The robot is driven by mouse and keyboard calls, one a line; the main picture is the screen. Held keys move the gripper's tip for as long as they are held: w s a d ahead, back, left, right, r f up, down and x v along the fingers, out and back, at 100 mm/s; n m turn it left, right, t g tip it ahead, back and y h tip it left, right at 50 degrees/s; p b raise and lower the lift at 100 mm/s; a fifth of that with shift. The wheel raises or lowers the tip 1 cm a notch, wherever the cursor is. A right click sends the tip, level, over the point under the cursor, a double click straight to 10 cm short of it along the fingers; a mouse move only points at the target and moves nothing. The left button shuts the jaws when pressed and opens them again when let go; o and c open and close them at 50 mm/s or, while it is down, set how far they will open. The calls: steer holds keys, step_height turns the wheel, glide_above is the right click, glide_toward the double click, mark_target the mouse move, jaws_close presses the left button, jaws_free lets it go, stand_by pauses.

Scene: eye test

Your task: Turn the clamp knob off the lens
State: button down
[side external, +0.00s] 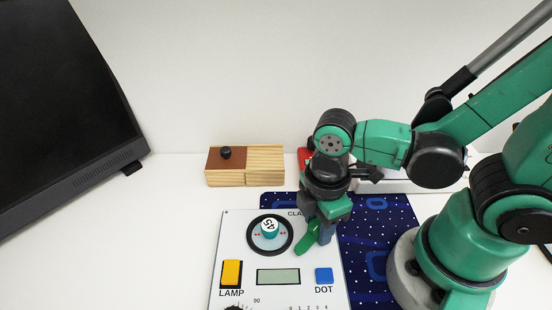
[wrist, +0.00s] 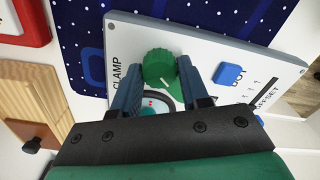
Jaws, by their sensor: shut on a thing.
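The green clamp knob (side external: 307,237) is at the upper right of the white panel (side external: 300,295), under my gripper (side external: 318,232). In the wrist view the knob (wrist: 159,66) has a ridged round head between the two blue fingertips of my gripper (wrist: 162,70), which is shut on it. A green arm runs from the knob, beside the lens. In the side view no green part visibly covers the ring. My gripper body hides part of the lens in the wrist view.
The panel also has a yellow LAMP button (side external: 231,272), a grey display (side external: 278,277) and a blue DOT button (side external: 324,275). A wooden box (side external: 265,165) and a red object (side external: 304,157) stand behind. A dark monitor (side external: 60,100) is at left. The table between is clear.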

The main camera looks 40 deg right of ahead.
mark_target(318, 226)
steer(key=n, duration=0.3)
steer(key=shift+n, duration=0.3)
steer(key=shift+a+n, duration=0.1)
steer(key=shift+n, duration=1.8)
steer(key=shift+c, duration=2.2)
jaws_free()
steer(key=shift+r, duration=0.1)
steer(key=shift+r, duration=2.7)
